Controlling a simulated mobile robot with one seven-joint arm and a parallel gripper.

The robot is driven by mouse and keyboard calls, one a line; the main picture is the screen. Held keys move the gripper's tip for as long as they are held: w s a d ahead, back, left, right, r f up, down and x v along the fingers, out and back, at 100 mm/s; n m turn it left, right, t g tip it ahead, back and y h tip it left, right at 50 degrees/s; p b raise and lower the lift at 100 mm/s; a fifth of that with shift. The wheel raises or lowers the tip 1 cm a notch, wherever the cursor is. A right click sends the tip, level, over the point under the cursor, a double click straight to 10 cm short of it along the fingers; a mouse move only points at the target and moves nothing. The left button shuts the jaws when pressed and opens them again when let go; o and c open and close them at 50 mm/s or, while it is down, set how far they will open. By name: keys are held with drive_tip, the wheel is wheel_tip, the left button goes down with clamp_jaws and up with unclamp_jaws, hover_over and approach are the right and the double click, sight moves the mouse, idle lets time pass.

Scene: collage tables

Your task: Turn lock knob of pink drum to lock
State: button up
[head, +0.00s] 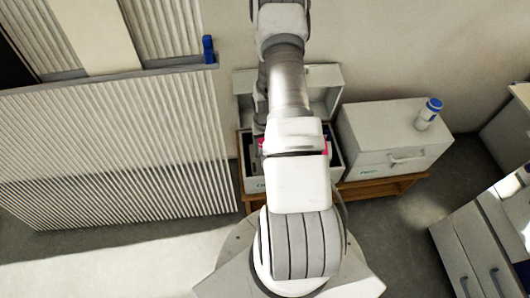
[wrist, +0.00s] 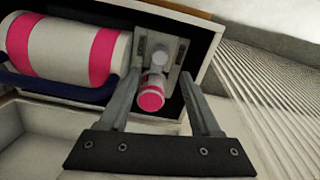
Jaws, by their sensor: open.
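The pink drum (wrist: 70,45), a white cylinder with pink bands, lies in an open case at the upper left of the wrist view. Beside it is a metal bracket (wrist: 175,45). A small white knob with a pink end (wrist: 151,98), which looks like the lock knob, sticks out by the bracket. My gripper (wrist: 161,78) is open, with one finger on each side of the knob. A gap shows on the right; contact on the left cannot be told.
The open case (head: 337,165) stands on a wooden table (head: 385,188). A closed white box (head: 385,130) with a blue-capped bottle (head: 428,114) stands to its right. A dark blue bar (wrist: 60,88) crosses before the drum. A ribbed panel (head: 120,150) stands at left.

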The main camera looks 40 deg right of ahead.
wheel_tip(320, 180, up, 8)
drive_tip(key=p, duration=0.1)
drive_tip(key=shift+r+p, duration=0.2)
drive_tip(key=shift+p, duration=0.2)
